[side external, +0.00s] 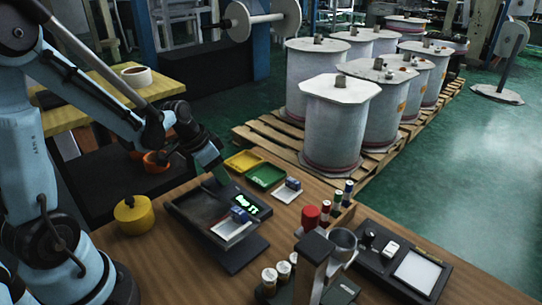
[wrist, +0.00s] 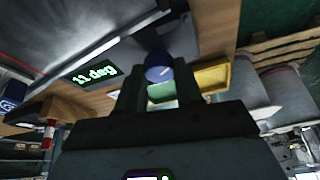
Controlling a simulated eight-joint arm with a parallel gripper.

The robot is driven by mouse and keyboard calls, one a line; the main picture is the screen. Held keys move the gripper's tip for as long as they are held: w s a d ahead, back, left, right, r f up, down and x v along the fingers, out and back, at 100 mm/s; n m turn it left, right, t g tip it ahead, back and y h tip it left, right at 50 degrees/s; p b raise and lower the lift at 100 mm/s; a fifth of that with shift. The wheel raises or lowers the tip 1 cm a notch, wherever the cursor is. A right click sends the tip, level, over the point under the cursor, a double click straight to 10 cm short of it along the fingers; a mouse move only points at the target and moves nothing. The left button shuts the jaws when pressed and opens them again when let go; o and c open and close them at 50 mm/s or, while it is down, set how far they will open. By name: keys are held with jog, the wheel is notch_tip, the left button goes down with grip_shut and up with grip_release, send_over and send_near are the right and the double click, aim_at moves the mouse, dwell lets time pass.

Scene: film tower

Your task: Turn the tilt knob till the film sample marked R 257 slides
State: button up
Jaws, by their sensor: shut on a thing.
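My gripper (wrist: 160,84) is shut on the blue tilt knob (wrist: 158,68), which has a pale pointer line and sits between the fingertips in the wrist view. In the side view my gripper (side external: 220,176) reaches the back edge of the dark tilt stand (side external: 190,207), and the knob is hidden there. The green display (wrist: 97,75) beside the knob reads 11 deg. A white film sample (side external: 230,229) with a blue block (side external: 240,214) on it lies on the stand's plate. No R 257 mark is readable.
A yellow tray (side external: 243,161) and a green tray (side external: 265,176) lie behind the stand. A second white sheet with a blue block (side external: 292,183) lies to the right. A yellow pot (side external: 134,215) stands left. Small rollers and a dark scale-like device (side external: 405,262) stand front right.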

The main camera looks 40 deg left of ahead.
jog(key=m+h, duration=0.1)
jog(key=m, duration=0.2)
jog(key=m+g+h, duration=0.1)
jog(key=m, duration=0.2)
jog(key=shift+a+m, duration=0.15)
jog(key=shift+m, duration=0.15)
dwell(0.5)
jog(key=o, duration=1)
jog(key=shift+w, duration=0.1)
jog(key=v, duration=1.2)
jog(key=shift+w+a, duration=0.15)
